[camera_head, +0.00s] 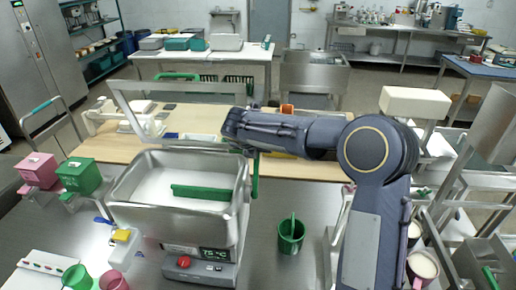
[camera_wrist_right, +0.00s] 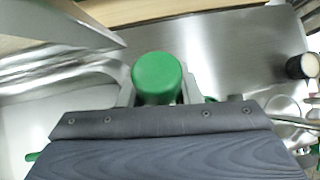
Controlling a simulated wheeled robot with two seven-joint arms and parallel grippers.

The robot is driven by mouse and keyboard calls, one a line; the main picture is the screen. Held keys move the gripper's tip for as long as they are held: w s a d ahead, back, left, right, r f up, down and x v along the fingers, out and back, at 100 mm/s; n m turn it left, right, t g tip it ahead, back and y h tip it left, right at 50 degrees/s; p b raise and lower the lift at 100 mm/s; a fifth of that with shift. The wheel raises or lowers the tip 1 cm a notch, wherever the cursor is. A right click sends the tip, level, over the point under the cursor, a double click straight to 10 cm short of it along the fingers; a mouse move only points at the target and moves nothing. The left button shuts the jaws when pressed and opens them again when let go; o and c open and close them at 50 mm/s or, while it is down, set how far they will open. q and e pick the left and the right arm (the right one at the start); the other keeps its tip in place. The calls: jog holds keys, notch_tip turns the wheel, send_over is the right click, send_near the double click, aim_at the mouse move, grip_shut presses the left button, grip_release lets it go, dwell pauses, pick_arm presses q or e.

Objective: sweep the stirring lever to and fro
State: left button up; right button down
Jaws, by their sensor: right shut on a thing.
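The stirring lever shows as a green upright handle (camera_head: 255,180) at the right side of a steel pan (camera_head: 127,186), on a heated unit reading 75 °C. In the right wrist view its round green top (camera_wrist_right: 157,76) sits between my fingers. My right gripper (camera_head: 250,150) is shut on the lever; the arm link above hides most of the jaws in the head view. A green paddle bar (camera_head: 203,193) lies across the inside of the pan, right of its middle. My left gripper is not in view.
A green cup (camera_head: 291,235) with a tool in it stands right of the unit. Pink (camera_head: 38,171) and green (camera_head: 80,176) boxes stand at the left. A steel frame (camera_head: 178,87) rises behind the pan. Bare steel counter (camera_head: 275,205) lies between the pan and my right arm.

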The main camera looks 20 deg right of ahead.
dwell(0.4)
jog(key=c, duration=1.4)
grip_release()
jog(key=shift+c, duration=0.2)
jog(key=o, duration=0.4)
jog(key=shift+w+f, duration=0.15)
jog(key=b+v, duration=0.1)
jog(key=v, duration=0.7)
jog(key=shift+d, duration=0.1)
